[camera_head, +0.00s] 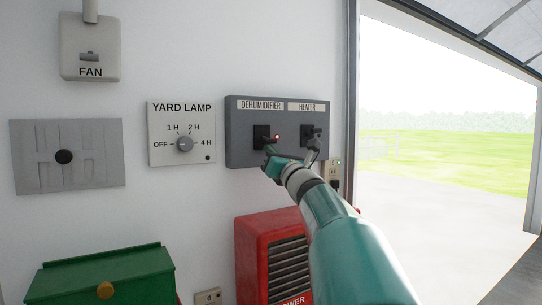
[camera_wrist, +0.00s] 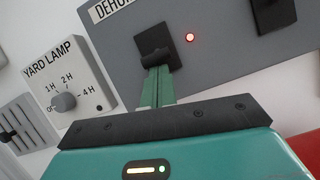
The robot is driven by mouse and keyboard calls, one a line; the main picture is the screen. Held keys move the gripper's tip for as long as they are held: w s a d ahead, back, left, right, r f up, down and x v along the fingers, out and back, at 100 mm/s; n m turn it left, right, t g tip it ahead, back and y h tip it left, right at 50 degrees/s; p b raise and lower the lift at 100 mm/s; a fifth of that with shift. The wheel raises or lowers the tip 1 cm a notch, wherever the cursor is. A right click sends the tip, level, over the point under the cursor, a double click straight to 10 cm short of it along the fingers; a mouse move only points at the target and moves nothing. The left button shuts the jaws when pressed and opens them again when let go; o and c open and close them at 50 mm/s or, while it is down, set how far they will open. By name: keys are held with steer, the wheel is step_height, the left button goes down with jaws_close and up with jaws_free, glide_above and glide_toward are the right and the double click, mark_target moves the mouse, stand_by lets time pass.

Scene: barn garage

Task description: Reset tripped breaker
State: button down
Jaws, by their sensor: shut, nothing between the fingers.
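The grey breaker panel (camera_head: 290,160) is on the white wall, with switches labelled DEHUMIDIFIER and HEATER. The black dehumidifier switch (camera_head: 261,133) has a lit red light (camera_head: 277,137) at its right. In the wrist view the dehumidifier switch (camera_wrist: 153,40) and red light (camera_wrist: 190,38) show close up. The heater switch (camera_head: 308,132) is at the right, partly cut off in the wrist view (camera_wrist: 272,12); no lit light shows beside it. My gripper (camera_head: 269,151) is shut and empty, its green fingertips (camera_wrist: 157,72) at the lower edge of the dehumidifier switch; I cannot tell whether they touch.
A yard lamp dial (camera_head: 184,144) is left of the panel, with a grey slotted plate (camera_head: 68,156) beyond it and a fan switch box (camera_head: 90,48) above. Below stand a red power unit (camera_head: 265,250) and a green box (camera_head: 100,275). An open doorway is at right.

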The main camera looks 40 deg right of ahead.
steer(key=shift+s+r+g, duration=0.35)
steer(key=shift+r+g, duration=0.35)
steer(key=shift+r, duration=0.1)
steer(key=shift+s, duration=0.1)
